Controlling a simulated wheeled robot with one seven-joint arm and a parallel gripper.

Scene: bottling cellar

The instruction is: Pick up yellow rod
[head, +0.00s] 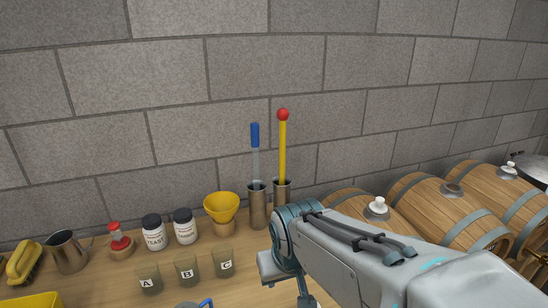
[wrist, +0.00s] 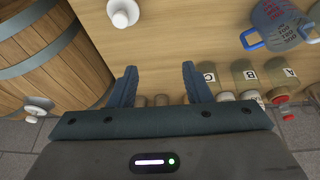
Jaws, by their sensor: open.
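The yellow rod (head: 282,150) has a red ball on top and stands nearly upright in a grey metal cylinder (head: 284,190) at the back of the bench in the head view. The cylinder's lower part is hidden by my arm. In the wrist view my gripper (wrist: 158,68) is open, with bare wooden bench top between its fingertips. The rod cannot be made out there. Two small grey-brown round shapes (wrist: 161,100) show low between the fingers and may be the metal cylinders. My gripper's fingers are hidden in the head view.
A blue-handled rod (head: 255,140) stands in a second cylinder just left. A yellow funnel (head: 221,205), several lettered jars (head: 187,272) and a metal jug (head: 67,252) are further left. Barrels (head: 435,207) crowd the right. A blue-handled measuring jug (wrist: 278,20) is at the wrist view's upper right.

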